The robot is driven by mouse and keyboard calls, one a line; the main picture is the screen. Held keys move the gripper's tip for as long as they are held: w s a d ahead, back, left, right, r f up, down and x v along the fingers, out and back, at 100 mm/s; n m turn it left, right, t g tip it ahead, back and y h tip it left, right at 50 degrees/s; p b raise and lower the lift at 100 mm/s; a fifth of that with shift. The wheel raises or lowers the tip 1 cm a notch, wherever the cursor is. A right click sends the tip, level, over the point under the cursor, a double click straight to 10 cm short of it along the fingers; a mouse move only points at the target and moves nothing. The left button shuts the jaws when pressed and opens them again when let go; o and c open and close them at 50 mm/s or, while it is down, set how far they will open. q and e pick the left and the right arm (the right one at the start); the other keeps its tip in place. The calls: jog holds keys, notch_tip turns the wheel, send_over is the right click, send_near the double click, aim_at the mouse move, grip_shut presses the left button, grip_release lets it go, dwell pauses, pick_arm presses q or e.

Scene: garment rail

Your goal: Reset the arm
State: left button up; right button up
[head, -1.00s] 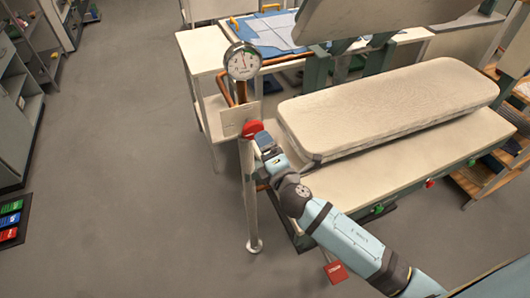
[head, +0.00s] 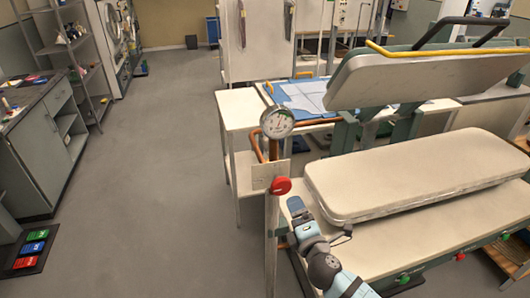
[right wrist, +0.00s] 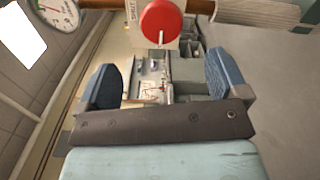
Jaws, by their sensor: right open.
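My right arm reaches up from the bottom of the head view. Its blue-fingered right gripper (head: 296,205) is just right of and below a round red knob (head: 281,186). In the right wrist view the two fingers of the gripper (right wrist: 161,80) are wide apart with nothing between them. The red knob (right wrist: 161,20) is beyond the fingertips there, apart from them. My left gripper is in neither view.
The knob is on a post with a plate and a dial gauge (head: 278,123). A pressing table with a long cream pad (head: 420,175) stands close on the right. A white side table (head: 240,105) is behind the post.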

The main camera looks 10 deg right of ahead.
jog(key=s+f+m+g+y, duration=0.1)
jog(key=s+f+m+g, duration=0.2)
jog(key=s+f+m, duration=0.6)
jog(key=s+f+m+g+y, duration=0.1)
jog(key=s+f+m+g, duration=0.3)
jog(key=s+f+m, duration=0.5)
jog(key=s, duration=0.6)
